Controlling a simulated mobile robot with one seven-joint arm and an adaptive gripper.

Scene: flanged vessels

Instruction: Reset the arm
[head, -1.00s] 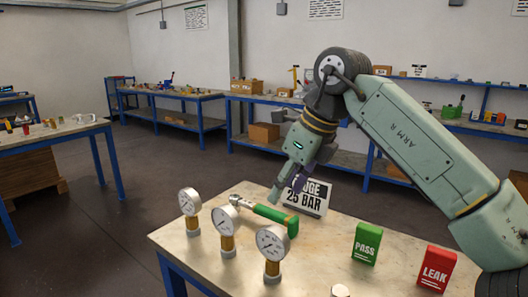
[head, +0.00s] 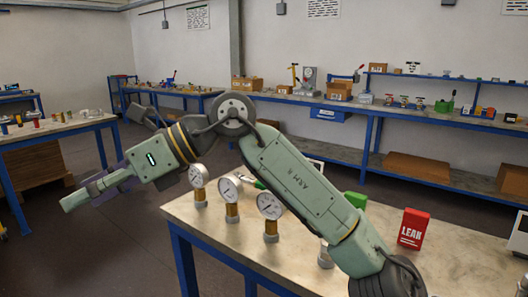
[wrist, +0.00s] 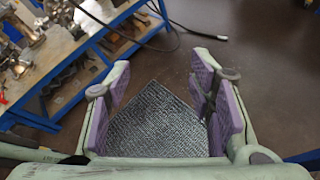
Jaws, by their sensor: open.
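My gripper (head: 98,190) is at the left in the head view, out past the left edge of the near workbench and over the floor. In the wrist view my gripper (wrist: 163,103) has its two purple-lined fingers wide apart with nothing between them. A dark textured mat or plate shows below, between the fingers. My green arm, marked "ARM R", reaches over the near workbench (head: 460,262) and partly hides what stands on it.
Several pressure gauges (head: 270,207) stand along the near bench's front edge, close to my arm. A red LEAK block (head: 413,229) stands right; a green block (head: 355,200) is partly hidden. A left table (head: 60,131) holds small parts. A black hose (wrist: 205,36) hangs nearby.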

